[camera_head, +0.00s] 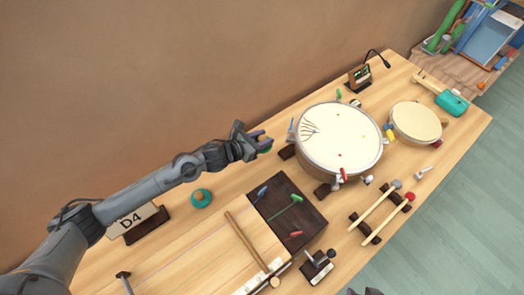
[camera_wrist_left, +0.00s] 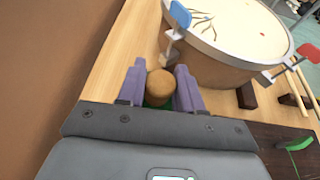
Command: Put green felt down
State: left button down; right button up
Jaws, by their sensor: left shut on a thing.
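My left gripper (camera_head: 262,143) is above the table, left of the big drum. In the left wrist view the purple fingers of the left gripper (camera_wrist_left: 160,82) stand on either side of a round tan knob (camera_wrist_left: 160,84). Green (camera_wrist_left: 155,102) shows just under that knob. The underside of the felt is hidden, so I cannot tell if it touches the table. Dark tips at the bottom edge of the head view may be my right gripper (camera_head: 362,292).
The big drum (camera_head: 340,140) and its rim clamps are close to the right of the left gripper. A dark block (camera_head: 282,222) with small coloured tools lies nearer. A teal ring (camera_head: 201,198) sits left. Mallets (camera_head: 378,208) lie right. Bare wood shows between ring and block.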

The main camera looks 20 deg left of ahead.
pick_arm(q)
jog(key=w+f, duration=0.1)
jog(key=f, duration=0.1)
jog(key=w+f, duration=0.2)
jog(key=f, duration=0.1)
jog(key=w+f, duration=0.1)
jog(key=f, duration=0.1)
jog(key=shift+w+a+f, duration=0.15)
jog(key=shift+a+f, duration=0.05)
jog(key=shift+f, duration=0.1)
notch_tip(320, 180, down, 2)
jog(key=shift+f+b, duration=0.1)
jog(key=shift+b, duration=0.2)
jog(key=shift+f, duration=0.5)
jog(key=shift+f, duration=0.1)
jog(key=shift+f+b, duration=0.15)
jog(key=shift+b, duration=0.15)
jog(key=c, duration=0.7)
grip_release()
jog(key=shift+c, duration=0.2)
